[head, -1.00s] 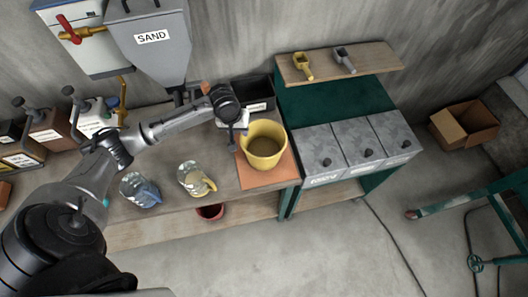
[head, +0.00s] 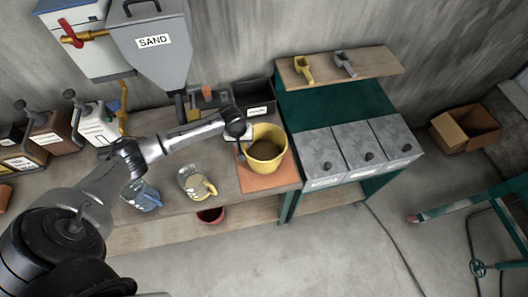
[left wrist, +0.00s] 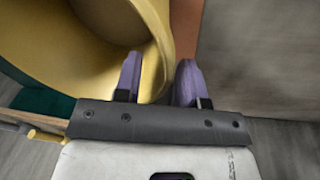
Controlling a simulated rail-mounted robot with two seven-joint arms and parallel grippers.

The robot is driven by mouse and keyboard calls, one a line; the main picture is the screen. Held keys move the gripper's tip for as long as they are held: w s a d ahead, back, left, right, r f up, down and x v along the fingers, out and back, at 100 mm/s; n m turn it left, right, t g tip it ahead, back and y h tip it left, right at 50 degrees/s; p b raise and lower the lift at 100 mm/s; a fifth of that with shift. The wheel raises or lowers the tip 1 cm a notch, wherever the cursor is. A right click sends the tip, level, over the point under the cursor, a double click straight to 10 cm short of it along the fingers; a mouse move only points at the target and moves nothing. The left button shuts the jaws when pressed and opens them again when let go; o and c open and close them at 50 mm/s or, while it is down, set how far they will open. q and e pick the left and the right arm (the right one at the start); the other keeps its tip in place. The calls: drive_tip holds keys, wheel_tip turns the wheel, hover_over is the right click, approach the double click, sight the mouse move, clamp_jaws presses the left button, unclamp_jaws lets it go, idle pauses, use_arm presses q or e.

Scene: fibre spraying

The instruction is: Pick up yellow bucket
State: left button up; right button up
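The yellow bucket (head: 279,151) stands upright on an orange board (head: 262,184) at the right end of the workbench, with something brownish inside. My left gripper (head: 241,148) points down at the bucket's left rim. In the left wrist view the bucket (left wrist: 60,55) fills the upper left. The purple fingers of my left gripper (left wrist: 158,82) are apart, one on the inner side of the bucket's wall and one outside. Contact with the wall cannot be made out. My right gripper is not in view.
Two clear jugs, one blue-handled (head: 143,196) and one yellow-handled (head: 194,182), stand left of the board. A black bin (head: 253,97) is behind the bucket. Grey lidded boxes (head: 323,156) stand to the right. A SAND hopper (head: 153,42) hangs behind my arm.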

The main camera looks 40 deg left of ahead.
sight(245, 147)
use_arm(q)
drive_tip(key=shift+w+f, duration=0.2)
drive_tip(key=shift+f, duration=1.45)
clamp_jaws()
